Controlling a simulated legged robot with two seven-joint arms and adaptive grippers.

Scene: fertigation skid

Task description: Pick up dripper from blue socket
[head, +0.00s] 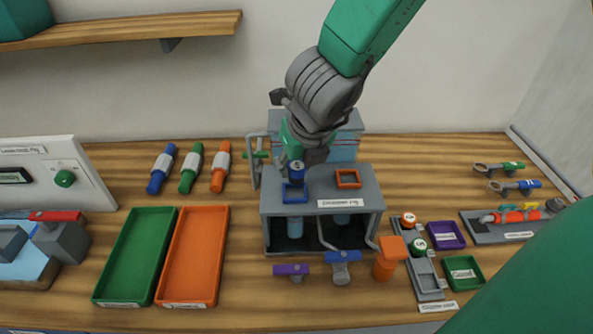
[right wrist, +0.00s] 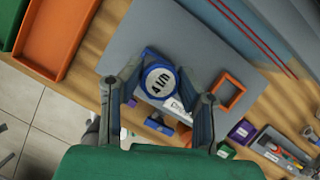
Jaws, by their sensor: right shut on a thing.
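The dripper is a blue, round-topped piece (head: 296,168) with a white labelled cap, which also shows in the right wrist view (right wrist: 160,82). My right gripper (head: 300,158) comes down from above and is shut on it; its fingers (right wrist: 158,105) stand on either side of the dripper in the right wrist view. The blue socket (head: 294,194) is a square frame on top of the grey dripper rig (head: 325,200), directly below the dripper. I cannot tell whether the dripper's lower end is still inside it. My left gripper is not in view.
An orange socket (head: 348,179) sits right of the blue one. Green (head: 135,255) and orange (head: 193,255) trays lie left. Purple (head: 291,270), blue and orange-handled valves stand in front. A stand with round caps (head: 422,260) and small purple and green trays are at right.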

